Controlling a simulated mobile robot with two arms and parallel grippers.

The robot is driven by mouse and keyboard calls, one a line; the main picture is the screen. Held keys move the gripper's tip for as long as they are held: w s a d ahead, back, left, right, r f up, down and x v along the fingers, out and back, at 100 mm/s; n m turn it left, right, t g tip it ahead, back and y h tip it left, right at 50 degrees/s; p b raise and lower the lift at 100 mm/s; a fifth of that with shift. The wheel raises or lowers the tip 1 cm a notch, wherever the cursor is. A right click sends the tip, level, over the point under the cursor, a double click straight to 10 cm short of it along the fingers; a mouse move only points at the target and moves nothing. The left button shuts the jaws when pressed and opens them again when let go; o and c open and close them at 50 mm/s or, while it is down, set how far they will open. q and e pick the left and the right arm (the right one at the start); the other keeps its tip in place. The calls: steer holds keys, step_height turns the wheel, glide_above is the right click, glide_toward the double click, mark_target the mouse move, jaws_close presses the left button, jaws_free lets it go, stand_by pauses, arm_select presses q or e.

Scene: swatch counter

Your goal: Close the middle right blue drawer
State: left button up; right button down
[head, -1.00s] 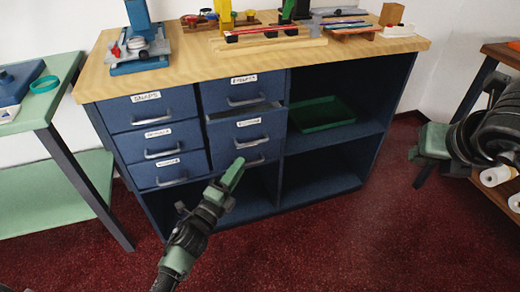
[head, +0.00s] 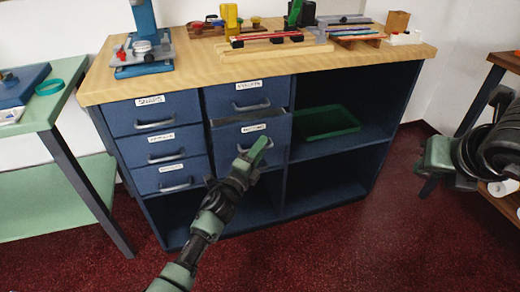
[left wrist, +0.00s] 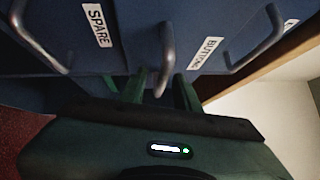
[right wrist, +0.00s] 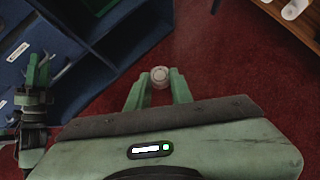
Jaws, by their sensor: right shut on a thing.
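The middle right blue drawer (head: 277,134) stands out a little from the cabinet, with a gap along its top. My left gripper (head: 257,152) is in front of it and covers much of its handle. In the left wrist view, a curved metal handle (left wrist: 167,45) reaches down between the two open fingers of the left gripper (left wrist: 160,92); I cannot tell whether they touch it. My right gripper (right wrist: 152,88) is shut on a pale round object (right wrist: 159,76), away from the cabinet, above the floor.
The top right drawer (head: 275,92) and the left column of drawers (head: 187,147) look shut. A green tray (head: 328,122) lies in the open shelf on the right. The wooden top (head: 200,75) holds several tools. A green side table (head: 60,97) stands at left.

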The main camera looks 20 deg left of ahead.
arm_select(q)
jaws_close()
stand_by(1.4)
